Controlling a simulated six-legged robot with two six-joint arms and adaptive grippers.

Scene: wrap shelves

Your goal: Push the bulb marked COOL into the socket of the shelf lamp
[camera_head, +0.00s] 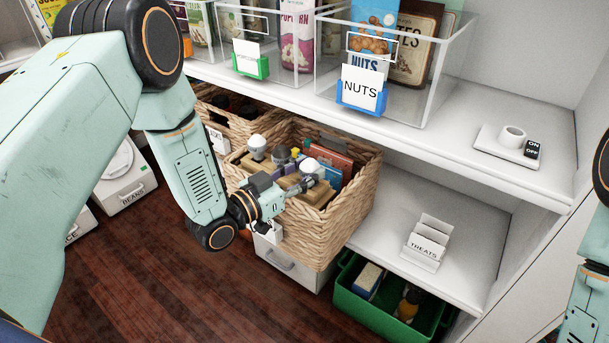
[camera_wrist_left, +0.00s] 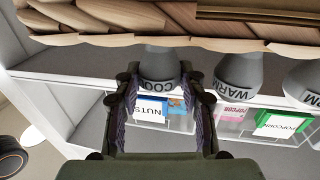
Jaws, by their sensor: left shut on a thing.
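The bulb marked COOL (camera_wrist_left: 162,69) has a grey collar and stands between the fingers of my left gripper (camera_wrist_left: 165,88) in the left wrist view. In the head view my left gripper (camera_head: 304,184) is at the wicker basket (camera_head: 316,222), shut on this bulb, whose white globe (camera_head: 308,164) shows above the fingers. A bulb marked WARM (camera_wrist_left: 238,70) is beside it. The shelf lamp (camera_head: 496,147) is a white base with a round, empty-looking socket (camera_head: 512,136) on the upper shelf at right. My right gripper is not in view.
A clear bin with a NUTS tag (camera_head: 360,90) stands on the upper shelf, left of the lamp. An ON/OFF switch (camera_head: 532,149) is on the lamp base. A TREATS holder (camera_head: 426,243) and a green crate (camera_head: 372,306) are below. Bare shelf lies around the lamp.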

